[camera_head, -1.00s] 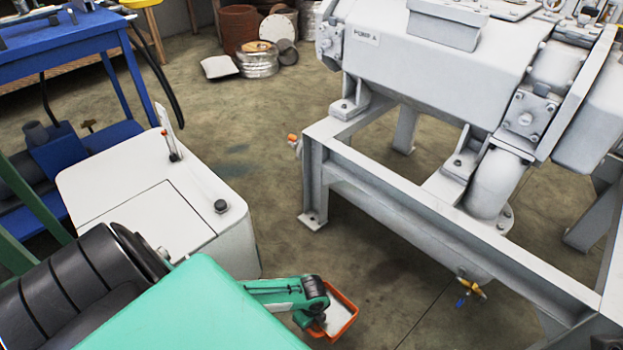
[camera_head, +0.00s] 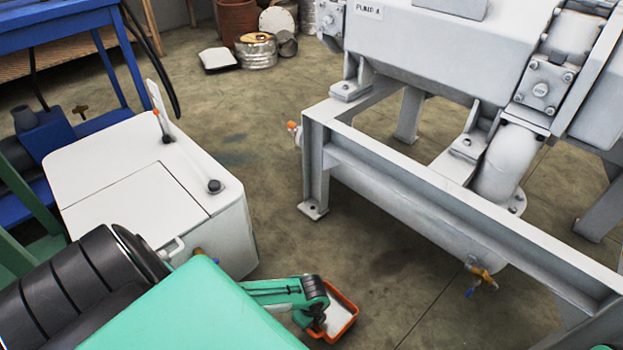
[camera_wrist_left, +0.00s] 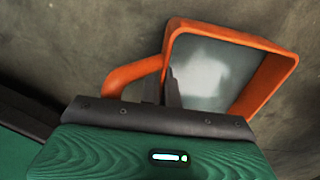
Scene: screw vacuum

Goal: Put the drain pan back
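The drain pan (camera_head: 350,329) is an orange, square-rimmed pan with a pale inside, low at the bottom middle of the head view. My left gripper (camera_head: 318,325) is at its left side. In the left wrist view the pan (camera_wrist_left: 275,50) is tilted in the picture, its orange handle curving off to the left. My left gripper's dark fingers (camera_wrist_left: 167,90) are close together at the handle side and look shut on the pan; the exact contact is partly hidden. My right gripper is out of view.
A grey pump frame (camera_head: 420,190) stands at the right, with a brass valve (camera_head: 482,276) low beneath it. A white cabinet (camera_head: 150,190) stands at the left, a blue table (camera_head: 60,35) behind it. Bare floor (camera_head: 240,125) lies between cabinet and frame.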

